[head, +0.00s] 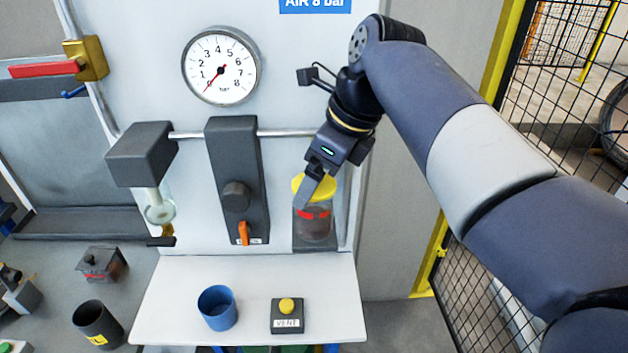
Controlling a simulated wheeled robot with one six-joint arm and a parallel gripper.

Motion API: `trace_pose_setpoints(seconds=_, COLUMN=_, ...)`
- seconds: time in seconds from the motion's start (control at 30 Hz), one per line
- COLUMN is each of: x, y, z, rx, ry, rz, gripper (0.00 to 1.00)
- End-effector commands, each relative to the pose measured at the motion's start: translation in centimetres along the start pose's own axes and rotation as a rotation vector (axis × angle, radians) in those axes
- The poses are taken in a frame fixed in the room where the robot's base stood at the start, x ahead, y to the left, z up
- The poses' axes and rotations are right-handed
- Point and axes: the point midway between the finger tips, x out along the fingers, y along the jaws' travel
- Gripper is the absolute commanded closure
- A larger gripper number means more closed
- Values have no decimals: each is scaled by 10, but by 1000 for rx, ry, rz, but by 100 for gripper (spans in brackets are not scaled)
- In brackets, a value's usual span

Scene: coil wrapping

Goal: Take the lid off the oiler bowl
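The oiler bowl (315,229) is a clear jar with dark contents and a red band, standing upright on a dark bracket at the right of the panel. Its yellow lid (328,187) sits at the top of the bowl, with no clear gap between them. My gripper (310,192) reaches down from above at the lid. One grey finger shows in front of the lid and bowl top. The other finger is hidden, so I cannot tell whether it grips the lid.
A white shelf (170,285) below holds a blue cup (217,308) and a VENT button box (287,316). A pressure gauge (221,66), a regulator block (237,165) and a filter unit (142,155) are left of my gripper. A mesh fence (470,265) stands right.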

Motion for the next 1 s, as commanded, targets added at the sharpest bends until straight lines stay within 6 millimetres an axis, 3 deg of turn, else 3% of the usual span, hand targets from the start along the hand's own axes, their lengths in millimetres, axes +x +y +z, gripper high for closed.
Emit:
trace_pose_setpoints(seconds=0.27, x=5, y=0, z=0, rx=-1, ry=0, rz=0, gripper=11)
trace_pose_setpoints(seconds=0.87, x=4, y=0, z=0, rx=-1, ry=0, rz=0, gripper=59)
trace_pose_setpoints(seconds=1.0, x=4, y=0, z=0, rx=-1, ry=-1, rz=0, gripper=59)
